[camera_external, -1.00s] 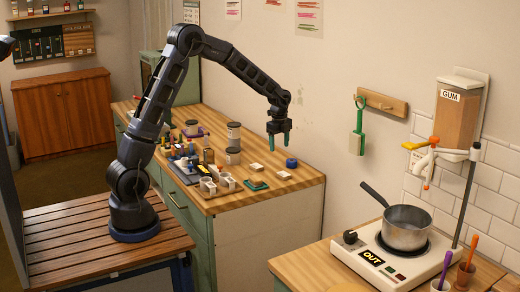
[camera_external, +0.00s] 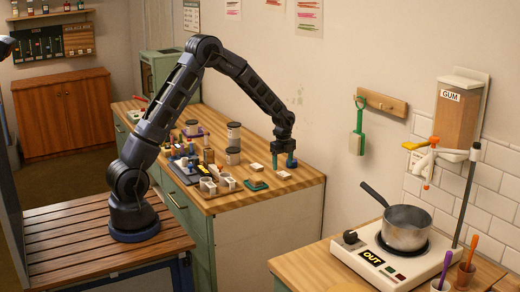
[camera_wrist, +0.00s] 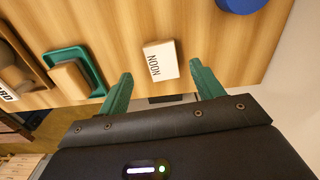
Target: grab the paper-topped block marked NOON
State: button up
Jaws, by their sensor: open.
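The NOON block (camera_wrist: 160,60) is a small block with a white paper top and dark lettering. In the wrist view it lies on the wooden table top between my two green fingers, turned slightly. In the outside view the block (camera_external: 284,175) is near the table's front right corner, just below my fingertips. My gripper (camera_wrist: 161,68) is open and points down; it also shows in the outside view (camera_external: 282,161). Nothing is held. The fingers appear apart from the block on both sides; the height gap is hard to tell.
A green tray (camera_external: 256,185) holding a block is to the left. A second pale-topped block (camera_external: 256,167) stands behind it. A round blue thing (camera_wrist: 240,4) is at the wrist view's top right. Cups, jars and tools crowd the table's left. The table edge is close to the NOON block.

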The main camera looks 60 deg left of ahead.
aim_at(284, 174)
jog(key=f, duration=0.4)
jog(key=shift+w+d+f, duration=0.1)
jog(key=shift+w+d, duration=0.05)
jog(key=shift+d, duration=0.1)
jog(key=c, duration=1.1)
jog(key=shift+o, duration=0.2)
